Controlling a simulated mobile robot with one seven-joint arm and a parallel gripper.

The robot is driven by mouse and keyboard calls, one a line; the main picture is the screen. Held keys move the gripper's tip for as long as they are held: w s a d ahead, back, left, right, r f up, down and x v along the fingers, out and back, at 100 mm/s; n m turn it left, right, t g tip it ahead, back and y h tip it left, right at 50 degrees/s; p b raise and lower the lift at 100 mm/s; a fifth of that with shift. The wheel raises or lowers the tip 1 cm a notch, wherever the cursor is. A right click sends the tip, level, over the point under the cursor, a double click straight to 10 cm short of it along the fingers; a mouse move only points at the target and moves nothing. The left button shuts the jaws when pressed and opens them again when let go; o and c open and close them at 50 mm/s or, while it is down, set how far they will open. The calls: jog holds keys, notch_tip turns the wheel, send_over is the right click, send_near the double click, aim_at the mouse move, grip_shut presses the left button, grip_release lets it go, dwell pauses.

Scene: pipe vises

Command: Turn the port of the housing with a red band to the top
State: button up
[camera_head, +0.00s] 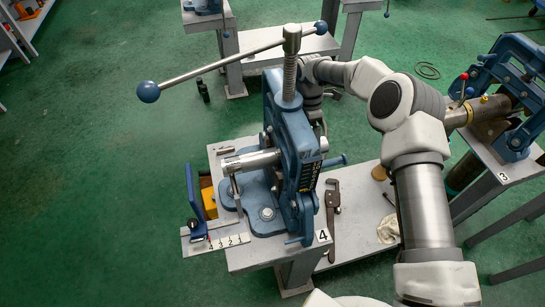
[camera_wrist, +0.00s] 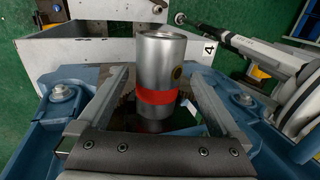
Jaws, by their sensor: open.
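The housing is a grey metal cylinder with a red band (camera_wrist: 157,97); it lies in the blue vise (camera_head: 296,138) marked 4. In the head view its bare end (camera_head: 247,161) sticks out to the left; I cannot make out the red band there. In the wrist view a round brass-rimmed port (camera_wrist: 177,74) shows on the housing's right side, near that edge of its outline. My gripper (camera_wrist: 158,80) is open, with one finger on each side of the housing and gaps visible. In the head view the vise largely hides my gripper.
A long bar handle with blue ball ends (camera_head: 225,65) spans the top of the vise's screw. A pipe wrench (camera_head: 332,208) lies on the bench to the right. A numbered strip (camera_head: 220,240) is at the front left. Another vise (camera_head: 513,95) stands at the right.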

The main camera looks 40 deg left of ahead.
notch_tip(320, 180, up, 3)
jog(key=shift+r+b, duration=0.1)
jog(key=shift+b, duration=0.3)
jog(key=d+r+m+t+b, duration=0.2)
jog(key=d+r+m, duration=0.5)
jog(key=d+r, duration=1.25)
jog(key=s+d+r+m+t+y, duration=0.25)
jog(key=s+d+r+m, duration=0.65)
jog(key=s+d+m, duration=0.5)
jog(key=s+d+m+t, duration=0.3)
jog(key=s+d+m, duration=0.2)
jog(key=s+m, duration=0.1)
jog(key=shift+s+f+m, duration=0.35)
jog(key=shift+f+m, duration=0.05)
jog(key=shift+m, duration=0.2)
